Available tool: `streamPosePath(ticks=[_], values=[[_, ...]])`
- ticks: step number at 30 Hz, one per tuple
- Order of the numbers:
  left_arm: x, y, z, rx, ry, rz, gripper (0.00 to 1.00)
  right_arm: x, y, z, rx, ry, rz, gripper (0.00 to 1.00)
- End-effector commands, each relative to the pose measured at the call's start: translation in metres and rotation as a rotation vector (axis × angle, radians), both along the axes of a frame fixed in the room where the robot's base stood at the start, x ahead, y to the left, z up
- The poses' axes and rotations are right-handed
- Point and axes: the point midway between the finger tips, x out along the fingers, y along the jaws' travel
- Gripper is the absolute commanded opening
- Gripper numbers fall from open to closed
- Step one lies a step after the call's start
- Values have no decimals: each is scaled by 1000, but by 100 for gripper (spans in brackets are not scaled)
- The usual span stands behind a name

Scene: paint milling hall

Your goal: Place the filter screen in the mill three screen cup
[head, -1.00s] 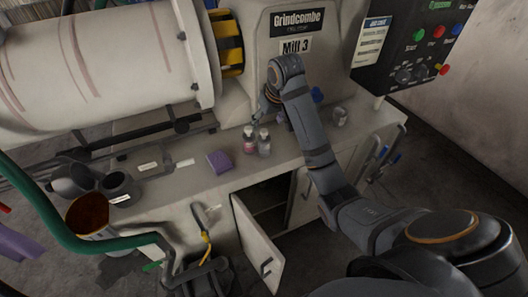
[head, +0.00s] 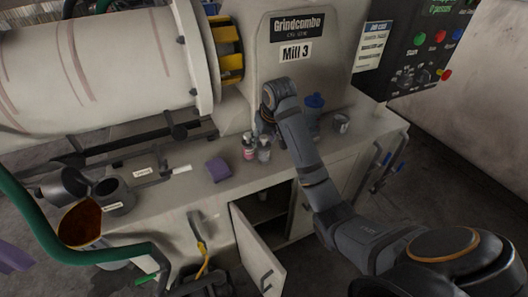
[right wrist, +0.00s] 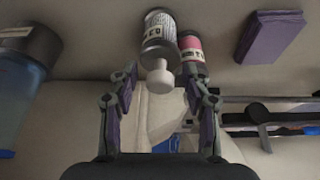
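My right gripper (right wrist: 160,112) is open and empty, its two fingers apart. In the head view it (head: 261,128) is just above two small bottles on the bench below the Mill 3 sign. In the right wrist view the white-grained bottle (right wrist: 160,28) with a pale stopper is just ahead of the fingertips, and the pink bottle (right wrist: 191,47) is beside it. I cannot make out a filter screen. A small metal cup (head: 341,123) stands to the right on the bench; I cannot tell whether it is the screen cup. My left gripper is not in view.
A blue bottle (head: 313,112) stands near the metal cup. A purple block (head: 219,170) lies left of the small bottles. Dark labelled vessels (head: 113,195) stand at the bench's left end. A cupboard door (head: 258,250) hangs open below. A green hose (head: 60,246) crosses the lower left.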

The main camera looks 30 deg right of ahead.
Motion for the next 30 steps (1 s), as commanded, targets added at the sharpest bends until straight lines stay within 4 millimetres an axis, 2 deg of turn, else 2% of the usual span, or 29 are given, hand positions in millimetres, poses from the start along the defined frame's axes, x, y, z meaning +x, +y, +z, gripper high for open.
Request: streamPosePath(ticks=[1, 2, 9, 23, 29, 30], values=[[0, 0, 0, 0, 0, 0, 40, 0, 0, 0, 0, 0, 0, 37], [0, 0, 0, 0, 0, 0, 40, 0, 0, 0, 0, 0, 0, 33], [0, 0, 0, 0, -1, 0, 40, 0, 0, 0, 0, 0, 0, 0], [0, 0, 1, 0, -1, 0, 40, 1, 0, 6, 0, -3, 0, 0], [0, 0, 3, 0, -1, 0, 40, 1, 0, 36, 0, -7, 0, 0], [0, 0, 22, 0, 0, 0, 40, -7, -1, 50, -2, -2, -1, 0]])
